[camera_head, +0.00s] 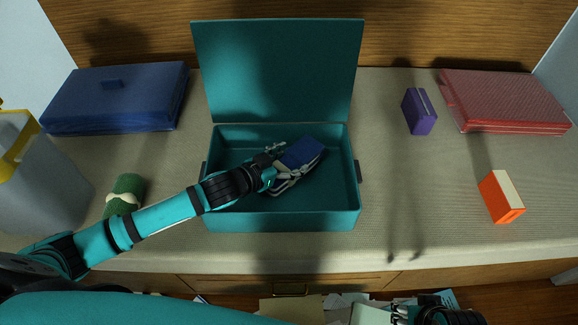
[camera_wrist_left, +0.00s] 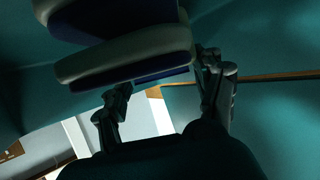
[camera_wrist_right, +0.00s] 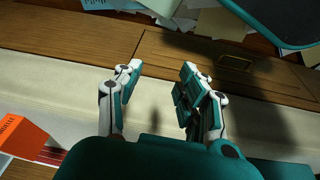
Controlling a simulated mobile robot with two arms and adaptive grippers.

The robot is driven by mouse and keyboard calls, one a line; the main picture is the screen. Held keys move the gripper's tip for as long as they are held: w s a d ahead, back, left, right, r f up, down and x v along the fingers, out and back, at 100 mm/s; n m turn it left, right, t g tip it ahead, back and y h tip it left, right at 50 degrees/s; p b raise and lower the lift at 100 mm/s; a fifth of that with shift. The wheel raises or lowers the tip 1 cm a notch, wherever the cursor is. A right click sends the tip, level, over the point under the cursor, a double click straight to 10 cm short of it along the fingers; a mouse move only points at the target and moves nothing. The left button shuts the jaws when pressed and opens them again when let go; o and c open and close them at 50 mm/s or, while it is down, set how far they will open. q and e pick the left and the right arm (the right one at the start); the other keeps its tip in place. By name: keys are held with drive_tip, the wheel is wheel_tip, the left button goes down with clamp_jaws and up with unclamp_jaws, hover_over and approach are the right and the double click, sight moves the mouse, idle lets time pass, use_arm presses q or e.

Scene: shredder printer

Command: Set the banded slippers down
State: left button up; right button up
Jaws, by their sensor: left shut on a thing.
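The banded slippers (camera_head: 303,152), dark blue with pale soles, are in my left gripper (camera_head: 280,172), inside the open teal box (camera_head: 285,219). They lie tilted in the middle of the box; I cannot tell whether they touch its floor. In the left wrist view the slippers (camera_wrist_left: 130,55) fill the space by the fingers of my left gripper (camera_wrist_left: 162,75), which is shut on them. The band is not clear. My right gripper (camera_wrist_right: 160,75) is open and empty, low in front of the counter, partly cut off at the bottom of the head view (camera_head: 425,312).
The box's lid (camera_head: 280,70) stands raised behind. A blue case (camera_head: 115,100), a green roll (camera_head: 125,190) and a grey bin (camera_head: 40,180) are left. A purple box (camera_head: 419,112), a red case (camera_head: 505,102) and an orange box (camera_head: 500,197) are right. Papers (camera_head: 290,310) lie below.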

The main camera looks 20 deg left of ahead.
use_arm(q)
drive_tip(key=shift+f, duration=0.9)
use_arm(e)
drive_tip(key=shift+v, duration=1.1)
use_arm(q)
drive_tip(key=shift+f, duration=0.1)
use_arm(e)
drive_tip(key=shift+d, duration=0.1)
use_arm(q)
drive_tip(key=o, duration=1.3)
drive_tip(key=shift+o, duration=0.2)
use_arm(e)
drive_tip(key=shift+s, duration=0.1)
use_arm(q)
drive_tip(key=shift+s+a+r, duration=0.15)
drive_tip(key=shift+s+r, duration=0.05)
drive_tip(key=shift+s, duration=0.1)
drive_tip(key=p+v, duration=0.1)
drive_tip(key=v, duration=0.5)
drive_tip(key=shift+s+a+r, duration=0.15)
drive_tip(key=shift+s+a, duration=0.1)
drive_tip(key=shift+s, duration=0.05)
use_arm(e)
drive_tip(key=x, duration=0.6)
drive_tip(key=shift+f, duration=0.2)
drive_tip(key=shift+s, duration=0.1)
